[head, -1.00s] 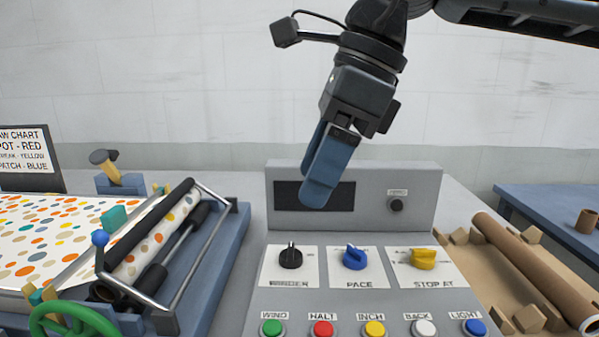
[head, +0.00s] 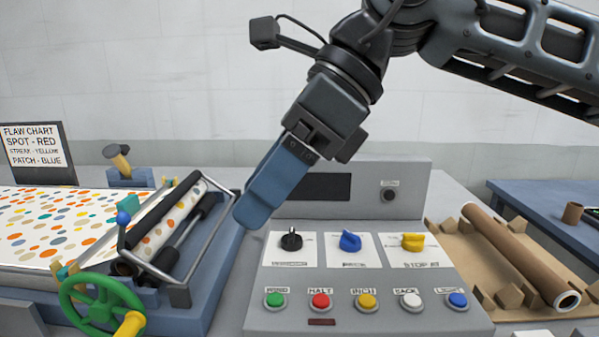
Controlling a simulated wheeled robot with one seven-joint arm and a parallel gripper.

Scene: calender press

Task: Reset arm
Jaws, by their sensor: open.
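My gripper (head: 250,212) hangs in the upper middle of the head view, at the end of my arm coming in from the upper right. Its blue fingers point down and left and are seen side-on, one covering the other. No object shows in them. They appear in front of the left edge of the grey control panel (head: 370,318), beside the roller frame. The panel carries black, blue and yellow knobs and a row of coloured buttons.
The press with spotted sheet (head: 45,225), metal bar frame (head: 215,235) and green handwheel (head: 92,305) stands left. A flaw chart (head: 36,150) is behind it. A cardboard tube (head: 515,250) lies in a tan cradle at right. A blue table (head: 540,210) stands beyond.

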